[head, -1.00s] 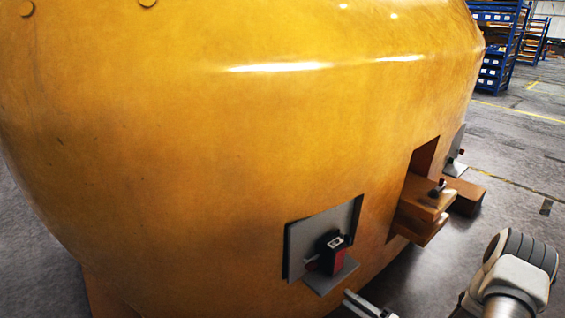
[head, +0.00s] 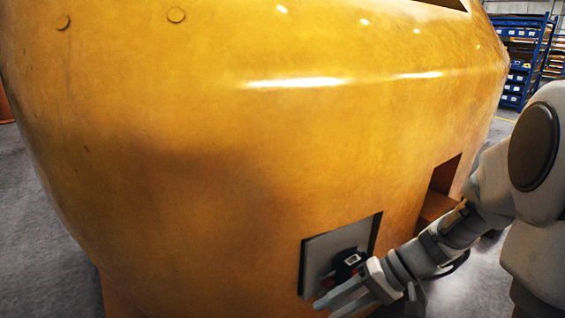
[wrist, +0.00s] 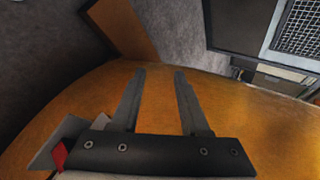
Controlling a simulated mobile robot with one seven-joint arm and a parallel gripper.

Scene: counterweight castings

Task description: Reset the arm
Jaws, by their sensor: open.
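My arm reaches in from the right of the head view, and my gripper (head: 335,303) is at its lower end. In the wrist view my gripper (wrist: 160,74) shows two dark fingers spread apart with nothing between them. In the head view the fingers are in front of the lower part of a grey plate (head: 318,250) on the large yellow casting (head: 220,130). A small black and red device (head: 345,262) on that plate is partly hidden by my gripper. I cannot tell whether the fingers touch anything.
The casting fills most of the head view. A square recess (head: 440,190) with a ledge lies behind my forearm. Blue shelving (head: 522,65) stands far back at the right. Grey floor (head: 465,295) shows at the lower right.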

